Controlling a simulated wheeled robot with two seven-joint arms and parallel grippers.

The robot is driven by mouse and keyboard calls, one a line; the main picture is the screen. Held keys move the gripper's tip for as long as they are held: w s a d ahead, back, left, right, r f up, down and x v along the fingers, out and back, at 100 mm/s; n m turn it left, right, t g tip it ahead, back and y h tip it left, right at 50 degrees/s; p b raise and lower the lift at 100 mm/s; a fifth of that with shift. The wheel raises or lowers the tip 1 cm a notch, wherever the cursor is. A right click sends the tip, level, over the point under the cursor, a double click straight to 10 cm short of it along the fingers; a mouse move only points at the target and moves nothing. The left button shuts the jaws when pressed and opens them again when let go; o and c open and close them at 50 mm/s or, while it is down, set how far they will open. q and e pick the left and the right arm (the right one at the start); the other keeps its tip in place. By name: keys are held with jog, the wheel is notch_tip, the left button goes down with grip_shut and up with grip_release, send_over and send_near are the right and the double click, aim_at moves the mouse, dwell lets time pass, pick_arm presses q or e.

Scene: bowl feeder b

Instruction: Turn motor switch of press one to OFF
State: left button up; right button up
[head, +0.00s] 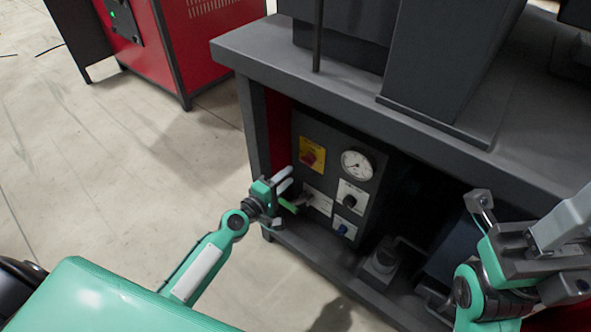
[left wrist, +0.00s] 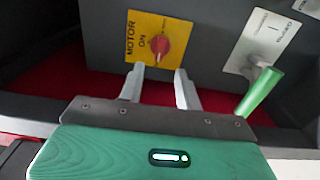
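The motor switch is a red knob (head: 309,157) on a yellow plate (head: 318,145) at the upper left of the press's dark control panel. In the left wrist view the red knob (left wrist: 160,45) sits on the yellow plate (left wrist: 141,24), which reads MOTOR and ON. My left gripper (head: 287,178) is open and empty, just below and in front of the knob. In the left wrist view its two fingers (left wrist: 159,80) point at the plate, apart from each other, with the knob between and beyond their tips. My right gripper (head: 508,214) is at the right, its fingers apart.
A green-handled lever (left wrist: 262,88) on a white plate stands close to the left gripper's right finger. The panel also carries a gauge (head: 357,165), a black knob (head: 349,202) and a blue button (head: 342,230). The press's tabletop (head: 262,57) overhangs the panel.

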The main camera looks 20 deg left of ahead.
pick_arm(q)
jog(key=b+v, duration=0.1)
jog(key=v, duration=0.6)
dwell(0.4)
